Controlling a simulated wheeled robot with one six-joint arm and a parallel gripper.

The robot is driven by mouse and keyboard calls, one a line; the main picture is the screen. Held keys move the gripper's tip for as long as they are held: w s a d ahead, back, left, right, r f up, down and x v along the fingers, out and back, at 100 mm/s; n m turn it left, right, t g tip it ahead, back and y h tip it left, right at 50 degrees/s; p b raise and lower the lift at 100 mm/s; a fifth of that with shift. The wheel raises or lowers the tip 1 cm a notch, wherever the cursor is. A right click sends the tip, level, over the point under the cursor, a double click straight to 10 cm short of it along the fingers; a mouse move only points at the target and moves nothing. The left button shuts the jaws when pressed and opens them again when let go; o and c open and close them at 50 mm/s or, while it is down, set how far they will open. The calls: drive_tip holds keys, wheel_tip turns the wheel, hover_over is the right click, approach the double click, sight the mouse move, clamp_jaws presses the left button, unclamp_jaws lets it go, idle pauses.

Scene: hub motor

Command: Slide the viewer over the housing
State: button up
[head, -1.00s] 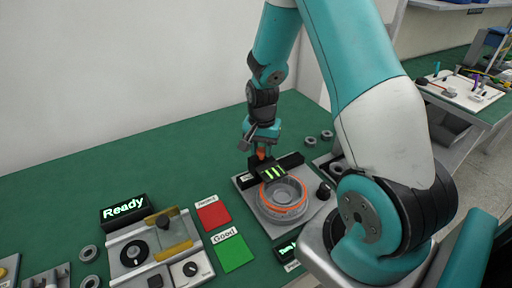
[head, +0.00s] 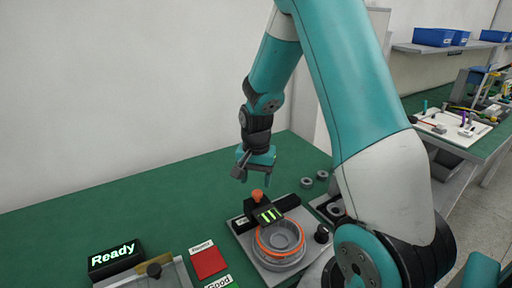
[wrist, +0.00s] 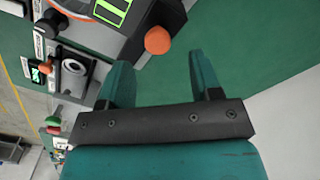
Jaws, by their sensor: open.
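The viewer (head: 264,212) is a black block with bright green bars on its face and an orange knob (head: 257,195) at its back. It stands over the back part of the housing (head: 280,262), a round grey part with an orange ring around its top. The front of the housing's opening is uncovered. My gripper (head: 255,180) is above the knob, open and empty. In the wrist view the knob (wrist: 158,40) is ahead of the two spread fingers (wrist: 161,78), apart from them. The viewer (wrist: 150,14) and part of the orange ring show at the top.
A lit "Ready" sign (head: 116,257) stands at the left, behind a grey fixture. A red pad (head: 208,262) lies left of the housing's plate. Loose grey rings (head: 307,183) lie behind at right. The green table at the back left is clear.

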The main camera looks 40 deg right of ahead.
wheel_tip(320, 180, up, 12)
drive_tip(key=shift+r, duration=0.25)
drive_tip(key=shift+a, duration=0.1)
idle(0.4)
drive_tip(key=s+a+r+n+y, duration=0.1)
drive_tip(key=s+a+n, duration=0.25)
drive_tip(key=a, duration=0.35)
drive_tip(key=s+a+r+n+y, duration=0.1)
drive_tip(key=s+a+r+n, duration=0.1)
drive_tip(key=a+n, duration=0.45)
drive_tip(key=s+a+r+n+y, duration=0.1)
drive_tip(key=s+a+n+y, duration=0.1)
drive_tip(key=s+a+n, duration=0.6)
drive_tip(key=s+a, duration=0.3)
drive_tip(key=s, duration=0.2)
drive_tip(key=shift+s+a+n, duration=0.15)
drive_tip(key=shift+a+n, duration=0.15)
drive_tip(key=shift+a, duration=0.1)
drive_tip(key=shift+c, duration=0.2)
